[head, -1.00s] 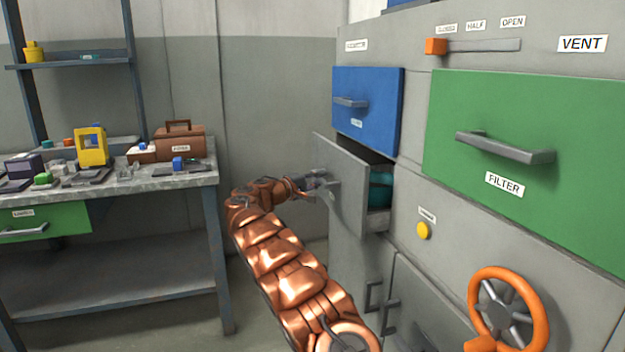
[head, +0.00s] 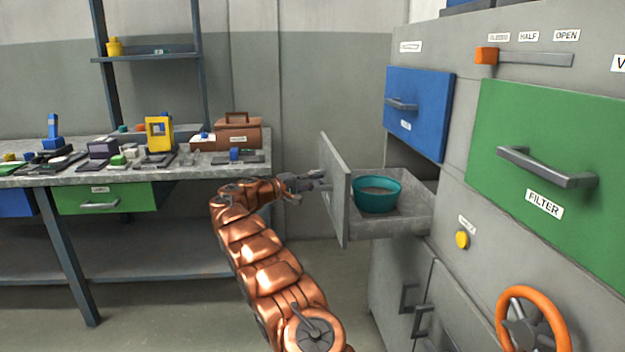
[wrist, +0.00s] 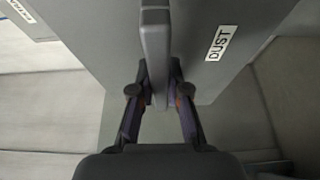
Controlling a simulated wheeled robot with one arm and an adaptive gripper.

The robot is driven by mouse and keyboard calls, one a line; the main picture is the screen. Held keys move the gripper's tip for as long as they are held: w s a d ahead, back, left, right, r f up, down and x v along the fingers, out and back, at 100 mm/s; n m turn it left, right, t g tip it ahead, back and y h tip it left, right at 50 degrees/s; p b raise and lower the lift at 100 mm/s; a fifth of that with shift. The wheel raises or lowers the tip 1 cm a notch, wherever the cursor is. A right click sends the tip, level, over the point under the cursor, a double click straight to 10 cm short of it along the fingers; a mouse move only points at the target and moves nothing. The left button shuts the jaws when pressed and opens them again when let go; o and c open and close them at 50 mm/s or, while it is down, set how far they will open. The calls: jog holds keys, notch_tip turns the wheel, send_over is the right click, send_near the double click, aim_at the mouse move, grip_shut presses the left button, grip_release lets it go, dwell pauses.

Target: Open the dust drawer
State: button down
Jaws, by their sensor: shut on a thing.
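The grey dust drawer (head: 336,192) stands pulled well out of the grey cabinet, below the blue drawer. A teal bowl (head: 377,194) sits inside it. In the wrist view the drawer front (wrist: 205,75) carries a DUST label (wrist: 222,43). My gripper (head: 318,182) is at the outer face of the drawer front. In the wrist view my gripper (wrist: 157,92) has its fingers on both sides of the grey bar handle (wrist: 156,45), shut on it. The bowl's contents look greyish but are hard to make out.
A blue drawer (head: 418,112) and a green FILTER drawer (head: 540,200) are shut on the cabinet. An orange handwheel (head: 506,310) sticks out at lower right. A workbench (head: 120,172) with several small objects stands at left. Floor between bench and cabinet looks clear.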

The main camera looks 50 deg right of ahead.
jog(key=shift+w, duration=0.15)
jog(key=c, duration=1.1)
grip_release()
jog(key=v, duration=1.2)
jog(key=shift+r, duration=0.1)
